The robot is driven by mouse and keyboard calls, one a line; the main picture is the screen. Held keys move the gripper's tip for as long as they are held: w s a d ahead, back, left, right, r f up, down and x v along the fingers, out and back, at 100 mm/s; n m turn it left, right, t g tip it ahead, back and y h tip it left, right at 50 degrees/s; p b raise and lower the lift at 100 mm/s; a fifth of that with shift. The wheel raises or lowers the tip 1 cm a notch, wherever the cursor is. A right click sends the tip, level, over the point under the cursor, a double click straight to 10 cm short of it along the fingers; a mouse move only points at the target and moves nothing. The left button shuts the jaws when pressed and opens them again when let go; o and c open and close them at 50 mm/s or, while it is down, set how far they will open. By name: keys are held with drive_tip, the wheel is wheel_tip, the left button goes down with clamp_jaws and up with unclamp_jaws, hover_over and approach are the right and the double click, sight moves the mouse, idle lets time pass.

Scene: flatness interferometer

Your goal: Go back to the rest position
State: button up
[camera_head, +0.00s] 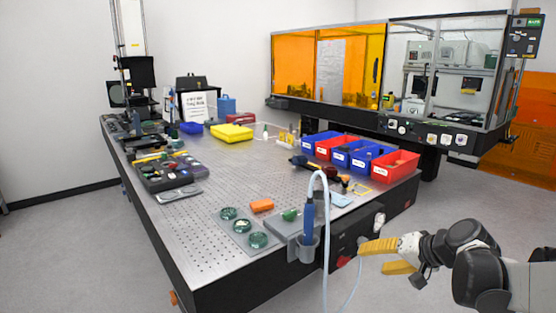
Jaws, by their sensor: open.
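My gripper (381,257) is at the lower right, in front of the table's near right edge. Its two yellow fingers point left and stand apart with nothing between them. My dark and white arm comes in from the right edge of the picture. The gripper appears beside the table front, close to a pale hose. Whether it touches the hose cannot be told.
The perforated table (200,250) fills the middle. At its near corner are a blue-handled tool (309,218) in a holder, an orange block (262,206) and green discs (258,240). Red and blue bins (395,168) line the right side. Floor at lower right is clear.

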drive_tip(key=s+a+n+h, duration=0.2)
drive_tip(key=s+a, duration=0.1)
drive_tip(key=s, duration=0.9)
drive_tip(key=s+a+r+n+h, duration=0.1)
drive_tip(key=s+a+n+h, duration=0.1)
drive_tip(key=s, duration=0.9)
drive_tip(key=shift+s+a+r+g+h, duration=0.15)
drive_tip(key=shift+s+a+g+h, duration=0.25)
drive_tip(key=shift+a+h, duration=0.35)
drive_tip(key=shift+d, duration=0.15)
